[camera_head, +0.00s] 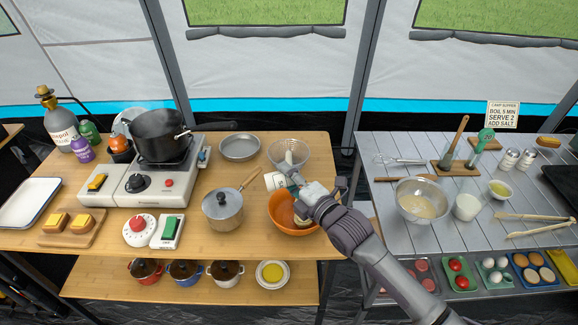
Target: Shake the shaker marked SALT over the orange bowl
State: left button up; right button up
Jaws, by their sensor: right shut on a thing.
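The orange bowl (283,222) stands at the right front of the wooden table. My right gripper (297,193) is over the bowl and hides part of its inside and rim. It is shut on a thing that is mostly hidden. A small white thing with a dark mark (276,181) shows at the fingers, by the bowl's back left rim. I cannot read a SALT mark on it. Two small pale shakers with labels, one on the left (511,157) and one on the right (528,157), stand upright on the grey table. Their words are too small to read. My left gripper is not in view.
A clear glass bowl (274,150) is just behind the orange bowl, and a lidded saucepan (222,212) is to its left. A stove with a black pot (160,135) stands further left. A whisked-mix bowl (409,209) and a white cup (467,207) are on the grey table.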

jog(key=n+p, duration=0.1)
jog(key=p, duration=0.1)
jog(key=r+n+h+p, duration=0.1)
jog(key=n+p, duration=0.1)
jog(key=r+n+g+h+p, duration=0.1)
jog(key=p, duration=0.1)
jog(key=shift+w+d+r+n, duration=0.1)
jog(key=shift+d+r+n, duration=0.1)
jog(key=shift+d+n, duration=0.15)
jog(key=r+n+h+p, duration=0.1)
jog(key=n+p, duration=0.1)
jog(key=p, duration=0.2)
jog(key=d+r+n+h+p, duration=0.1)
jog(key=n+h+p, duration=0.1)
jog(key=p, duration=0.2)
jog(key=r+n+h+p, duration=0.1)
jog(key=n+p, duration=0.1)
jog(key=p, duration=0.1)
jog(key=shift+w+d+r+n+p, duration=0.25)
jog(key=shift+d+r+n+p, duration=0.05)
jog(key=shift+d+n+p, duration=0.1)
jog(key=shift+n+h+p, duration=0.25)
jog(key=shift+h+p, duration=0.15)
jog(key=shift+d, duration=0.1)
jog(key=shift+f, duration=0.1)
